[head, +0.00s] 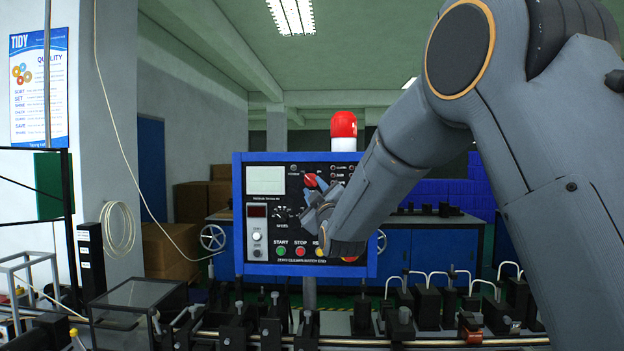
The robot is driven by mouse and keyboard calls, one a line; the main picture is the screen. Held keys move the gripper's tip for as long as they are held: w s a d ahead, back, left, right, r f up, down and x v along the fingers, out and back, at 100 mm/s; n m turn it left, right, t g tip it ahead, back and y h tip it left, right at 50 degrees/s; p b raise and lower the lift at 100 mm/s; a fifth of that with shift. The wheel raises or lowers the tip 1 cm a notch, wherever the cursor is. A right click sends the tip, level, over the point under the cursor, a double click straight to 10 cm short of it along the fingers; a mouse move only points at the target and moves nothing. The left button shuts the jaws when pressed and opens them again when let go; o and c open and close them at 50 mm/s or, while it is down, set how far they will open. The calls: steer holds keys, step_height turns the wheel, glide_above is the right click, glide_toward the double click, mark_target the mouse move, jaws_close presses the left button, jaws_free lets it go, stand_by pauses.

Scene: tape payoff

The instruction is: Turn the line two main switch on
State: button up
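A control panel (240,215) with a blue frame and black face stands ahead, in the middle of the head view. A red knob (310,180) shows in its upper middle; it looks like a rotary switch, but its label and exact position are too small to read. My gripper (317,197) is in front of the panel, just below and partly overlapping the knob. I cannot tell whether it touches the knob, or whether its fingers are open or shut. My gripper and wrist hide the panel's lower right part.
The panel also has a green START button (281,251), a red STOP button (300,251), a white display (265,180) and a small red display. A red beacon (343,126) stands above it. Machinery with rails and black blocks (240,332) runs across below. Boxes stand behind left.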

mark_target(310, 181)
steer(key=shift+p+x, duration=0.95)
steer(key=shift+x, duration=1.4)
jaws_close()
